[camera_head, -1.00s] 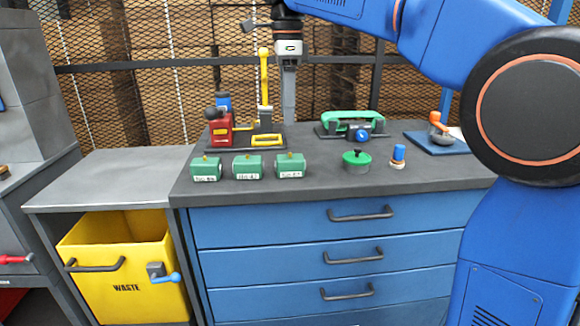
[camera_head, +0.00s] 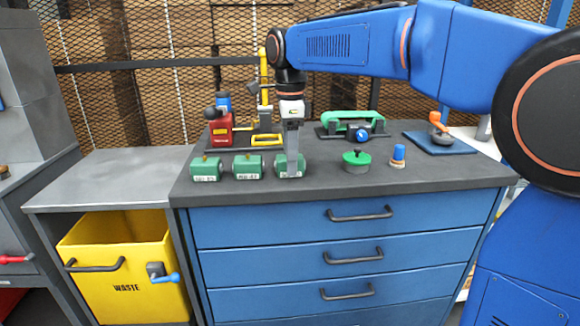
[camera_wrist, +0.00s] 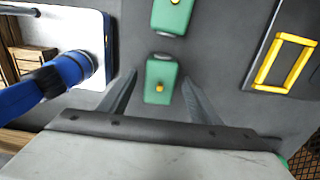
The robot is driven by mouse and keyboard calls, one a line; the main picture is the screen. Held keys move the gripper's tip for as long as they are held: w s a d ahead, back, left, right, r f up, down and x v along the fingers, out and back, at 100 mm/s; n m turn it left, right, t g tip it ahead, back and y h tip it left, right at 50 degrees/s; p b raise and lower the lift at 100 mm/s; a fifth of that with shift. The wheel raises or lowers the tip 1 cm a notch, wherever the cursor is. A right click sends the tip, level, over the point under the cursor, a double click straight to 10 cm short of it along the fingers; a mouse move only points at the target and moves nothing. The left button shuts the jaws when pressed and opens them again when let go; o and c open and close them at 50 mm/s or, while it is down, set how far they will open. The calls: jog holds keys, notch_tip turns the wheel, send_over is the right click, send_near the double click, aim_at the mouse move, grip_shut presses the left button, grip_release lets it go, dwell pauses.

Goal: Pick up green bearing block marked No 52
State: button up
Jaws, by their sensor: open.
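Three green bearing blocks with yellow knobs stand in a row on the dark bench top: a left one (camera_head: 205,170), a middle one (camera_head: 247,168) and a right one (camera_head: 280,168). Their front labels are too small to read surely; the right one's is partly hidden by my gripper. My gripper (camera_head: 292,168) is open, pointing down at the right block. In the wrist view the fingers (camera_wrist: 160,78) straddle one block (camera_wrist: 158,70) in the picture, with a gap on each side. Another block (camera_wrist: 172,14) shows at the top edge.
A red and yellow fixture (camera_head: 221,130) stands behind the blocks. A green-lidded round pot (camera_head: 356,161) and a blue-topped peg (camera_head: 398,156) stand to the right. A yellow waste bin (camera_head: 125,270) is at lower left. The bench front is clear.

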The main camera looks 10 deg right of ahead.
jog(key=shift+f, duration=0.45)
jog(key=c, duration=1.4)
grip_shut()
jog(key=shift+r, duration=0.2)
